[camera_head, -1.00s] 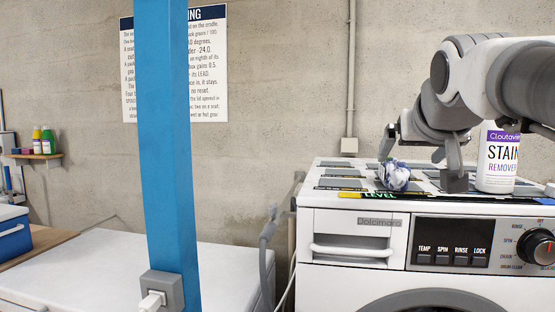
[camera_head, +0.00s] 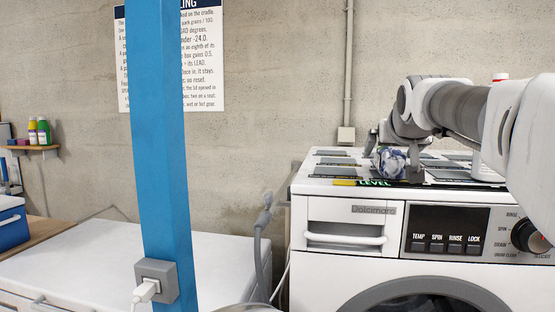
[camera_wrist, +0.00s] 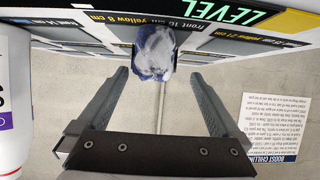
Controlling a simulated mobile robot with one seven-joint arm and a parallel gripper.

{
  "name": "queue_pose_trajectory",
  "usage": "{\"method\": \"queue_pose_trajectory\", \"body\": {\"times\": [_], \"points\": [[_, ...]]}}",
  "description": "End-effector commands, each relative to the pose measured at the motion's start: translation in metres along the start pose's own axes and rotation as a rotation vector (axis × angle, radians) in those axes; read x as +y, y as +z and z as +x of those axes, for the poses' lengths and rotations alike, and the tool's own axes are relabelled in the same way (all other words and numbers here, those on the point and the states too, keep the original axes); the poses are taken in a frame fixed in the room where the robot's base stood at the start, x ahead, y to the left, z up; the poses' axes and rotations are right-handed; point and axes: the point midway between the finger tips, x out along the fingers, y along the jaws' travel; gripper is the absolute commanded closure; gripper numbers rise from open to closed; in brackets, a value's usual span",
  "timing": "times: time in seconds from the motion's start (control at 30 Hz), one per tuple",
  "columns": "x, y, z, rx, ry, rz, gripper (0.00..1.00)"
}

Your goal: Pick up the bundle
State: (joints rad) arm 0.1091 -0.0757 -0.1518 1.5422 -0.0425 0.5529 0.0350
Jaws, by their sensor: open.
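The bundle is a small rounded wad of white and blue cloth (camera_head: 391,162) on top of the white washing machine (camera_head: 345,207), near its front edge by the "LEVEL" marking. In the wrist view the bundle (camera_wrist: 155,50) lies just past the fingertips, in line with the gap between them. My gripper (camera_head: 392,150) is low over the machine top, its fingers seen on either side of the bundle in the head view. In the wrist view my gripper (camera_wrist: 159,73) is open and empty. I cannot tell whether a finger touches the bundle.
A white stain remover bottle stands close to the gripper; its side (camera_wrist: 12,90) shows at the wrist view's left edge, and its red cap (camera_head: 500,76) shows above my arm. Grey pads cover the machine top. A blue post (camera_head: 160,150) and white chest (camera_head: 90,262) are left.

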Motion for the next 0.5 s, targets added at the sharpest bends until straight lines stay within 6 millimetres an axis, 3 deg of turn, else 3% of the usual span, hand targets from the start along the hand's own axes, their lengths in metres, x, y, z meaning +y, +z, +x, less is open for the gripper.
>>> {"method": "queue_pose_trajectory", "body": {"times": [0.3, 0.5], "points": [[0.008, 0.002, 0.04, -0.002, 0.002, -0.001, 0.0], [0.008, 0.001, 0.052, -0.001, 0.001, 0.0, 0.0]]}}
